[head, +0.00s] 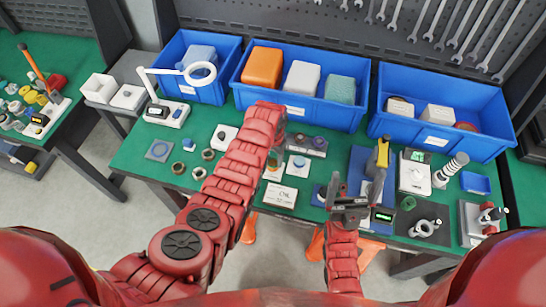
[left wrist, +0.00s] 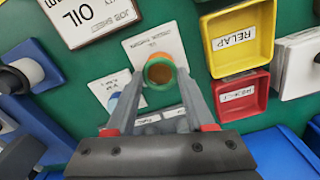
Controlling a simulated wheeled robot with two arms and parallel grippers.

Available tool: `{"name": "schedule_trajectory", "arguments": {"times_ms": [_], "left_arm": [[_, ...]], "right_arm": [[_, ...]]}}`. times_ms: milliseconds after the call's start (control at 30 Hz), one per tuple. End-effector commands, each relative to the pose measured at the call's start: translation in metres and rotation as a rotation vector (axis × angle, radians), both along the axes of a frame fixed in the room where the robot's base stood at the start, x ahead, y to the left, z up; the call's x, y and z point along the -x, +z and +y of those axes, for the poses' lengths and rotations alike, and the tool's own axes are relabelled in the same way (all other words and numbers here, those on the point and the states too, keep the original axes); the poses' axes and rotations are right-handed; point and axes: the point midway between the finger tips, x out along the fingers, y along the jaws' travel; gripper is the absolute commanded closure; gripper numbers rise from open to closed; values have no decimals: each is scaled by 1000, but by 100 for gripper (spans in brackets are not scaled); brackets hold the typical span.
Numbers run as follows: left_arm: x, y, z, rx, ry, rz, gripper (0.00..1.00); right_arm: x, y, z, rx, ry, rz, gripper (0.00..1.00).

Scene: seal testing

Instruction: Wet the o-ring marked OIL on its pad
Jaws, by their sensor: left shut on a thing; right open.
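No OIL mark is legible on the ring. In the head view my left arm hides most of this spot. A job sheet (left wrist: 88,14) reading OIL lies close by, also seen in the head view (head: 280,195). A second card with a blue spot (head: 298,167) lies alongside. My right gripper (head: 350,200) is open and empty.
A yellow RELAP bin (left wrist: 240,35) and a red bin (left wrist: 240,97) stand beside the cards. Blue crates (head: 300,107) line the back. A blue stand with a yellow-handled tool (head: 382,152) is near my right gripper. Loose rings (head: 178,168) lie at the left.

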Motion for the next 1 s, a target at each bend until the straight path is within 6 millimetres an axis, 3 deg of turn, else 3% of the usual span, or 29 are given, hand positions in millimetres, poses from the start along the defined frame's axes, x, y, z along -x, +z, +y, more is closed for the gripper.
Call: {"name": "schedule_trajectory", "arguments": {"times_ms": [1000], "left_arm": [[-1, -5, 0, 0, 1, -1, 78]], "right_arm": [[0, -5, 0, 0, 0, 0, 8]]}}
